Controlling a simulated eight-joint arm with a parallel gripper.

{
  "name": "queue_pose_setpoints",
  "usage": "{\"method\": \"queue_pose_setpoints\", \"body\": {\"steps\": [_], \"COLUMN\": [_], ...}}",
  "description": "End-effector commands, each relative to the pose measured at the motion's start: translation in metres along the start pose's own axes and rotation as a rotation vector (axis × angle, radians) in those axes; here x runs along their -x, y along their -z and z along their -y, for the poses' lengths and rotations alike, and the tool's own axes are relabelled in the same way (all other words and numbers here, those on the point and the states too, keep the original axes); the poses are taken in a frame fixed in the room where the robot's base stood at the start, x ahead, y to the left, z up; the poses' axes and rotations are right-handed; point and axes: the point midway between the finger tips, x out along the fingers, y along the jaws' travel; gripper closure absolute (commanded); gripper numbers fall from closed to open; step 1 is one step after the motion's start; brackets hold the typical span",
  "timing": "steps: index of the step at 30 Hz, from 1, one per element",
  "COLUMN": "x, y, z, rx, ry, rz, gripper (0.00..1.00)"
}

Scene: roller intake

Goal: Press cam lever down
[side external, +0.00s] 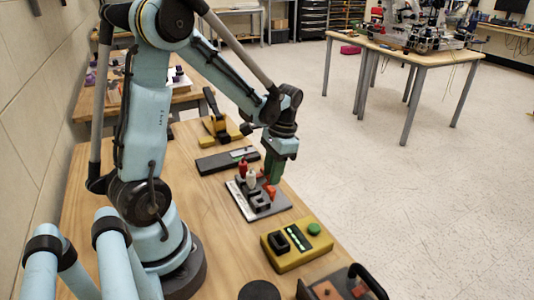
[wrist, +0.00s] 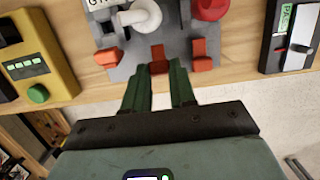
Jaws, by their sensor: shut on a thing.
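The grey roller intake plate (side external: 240,205) lies on the wooden bench, with a white knob (side external: 251,179), a red knob (side external: 243,167) and a dark block (side external: 260,199) on it. My gripper (side external: 274,178), with green fingers, points down at the plate's right side, beside an orange lever (side external: 270,190). In the wrist view, my gripper (wrist: 158,72) is shut on the orange lever (wrist: 158,58), which sits between the fingertips. Orange pieces (wrist: 110,54) (wrist: 202,54) stand to either side. The white knob (wrist: 144,18) and red knob (wrist: 212,8) lie beyond. The lever's lower end is hard to see.
A yellow box (side external: 280,263) with a green button stands nearer the camera. A dark slider box (side external: 215,163) and a yellow device with a black lever (side external: 212,103) are behind. The bench edge is close on the right, with open floor (side external: 400,215) beyond.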

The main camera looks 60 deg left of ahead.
Motion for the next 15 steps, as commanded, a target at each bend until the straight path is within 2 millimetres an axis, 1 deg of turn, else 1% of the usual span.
{"method": "queue_pose_setpoints", "body": {"steps": [1, 6, 15], "x": [-0.0009, -0.0033, -0.0059], "y": [0.0033, 0.0077, 0.011], "z": [-0.0001, 0.0, -0.0002], "rx": [-0.002, -0.001, 0.0], "ry": [0.001, 0.0, 0.0], "rz": [0.035, 0.134, 0.224], "gripper": [1.0, 1.0, 1.0]}}
